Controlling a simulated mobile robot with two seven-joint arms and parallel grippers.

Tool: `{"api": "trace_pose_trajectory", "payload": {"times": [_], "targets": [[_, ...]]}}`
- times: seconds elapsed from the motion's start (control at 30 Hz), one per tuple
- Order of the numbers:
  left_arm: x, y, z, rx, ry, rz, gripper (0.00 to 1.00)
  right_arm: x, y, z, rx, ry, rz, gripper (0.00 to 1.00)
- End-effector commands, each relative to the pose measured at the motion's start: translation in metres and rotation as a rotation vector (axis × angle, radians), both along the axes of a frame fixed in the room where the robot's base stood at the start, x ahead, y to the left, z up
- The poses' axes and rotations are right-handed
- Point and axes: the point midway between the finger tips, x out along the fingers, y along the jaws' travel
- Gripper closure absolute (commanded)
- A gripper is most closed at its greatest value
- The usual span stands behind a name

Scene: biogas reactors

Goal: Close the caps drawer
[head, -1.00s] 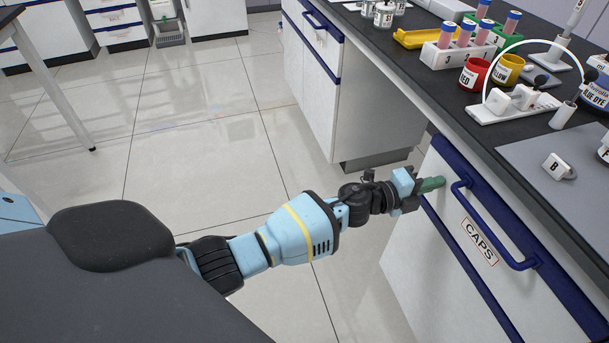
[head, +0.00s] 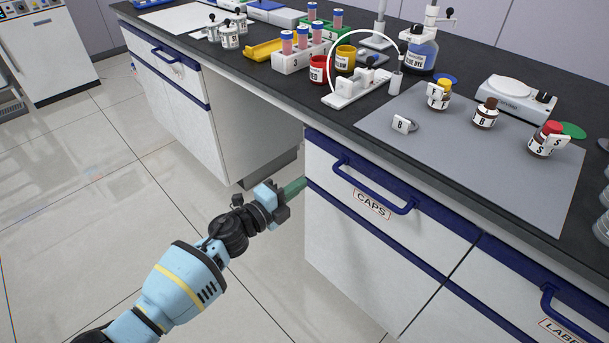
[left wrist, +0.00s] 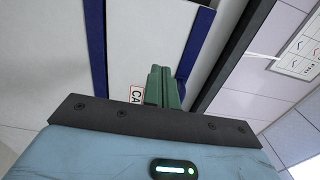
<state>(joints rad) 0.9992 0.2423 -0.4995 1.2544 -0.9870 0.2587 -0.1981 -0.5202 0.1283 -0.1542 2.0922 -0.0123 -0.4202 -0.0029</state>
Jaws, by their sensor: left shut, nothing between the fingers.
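The caps drawer (head: 335,190) is the white, blue-trimmed top drawer under the bench, with a blue bar handle (head: 372,186) and a CAPS label (head: 372,204). Its front looks about flush with the LABELS drawer beside it; I see no clear gap. My left gripper (head: 294,188) has its green fingers together and empty, at the left edge of the drawer front. I cannot tell whether they touch it. In the left wrist view the shut fingers (left wrist: 164,86) stand before the white drawer front (left wrist: 145,45), partly covering its label (left wrist: 136,94). My right gripper is out of view.
The LABELS drawer (head: 515,290) is at the lower right. On the dark bench top (head: 300,105) stand a tube rack (head: 297,60), red and yellow pots, several bottles on a grey mat (head: 450,145) and a scale (head: 515,97). Open floor lies left of my arm.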

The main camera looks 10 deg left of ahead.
Motion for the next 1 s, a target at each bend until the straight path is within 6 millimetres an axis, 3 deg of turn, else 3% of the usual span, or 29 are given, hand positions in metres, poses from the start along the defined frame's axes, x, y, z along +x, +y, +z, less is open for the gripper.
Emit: {"api": "trace_pose_trajectory", "payload": {"times": [0.3, 0.87, 1.0], "targets": [[-0.044, 0.033, -0.001, 0.001, 0.001, 0.000, 1.00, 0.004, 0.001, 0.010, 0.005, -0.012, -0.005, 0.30], [-0.055, 0.039, -0.002, -0.001, 0.003, 0.000, 1.00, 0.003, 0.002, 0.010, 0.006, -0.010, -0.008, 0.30], [-0.070, 0.038, -0.016, -0.053, 0.053, 0.022, 1.00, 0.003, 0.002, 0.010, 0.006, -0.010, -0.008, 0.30]]}}
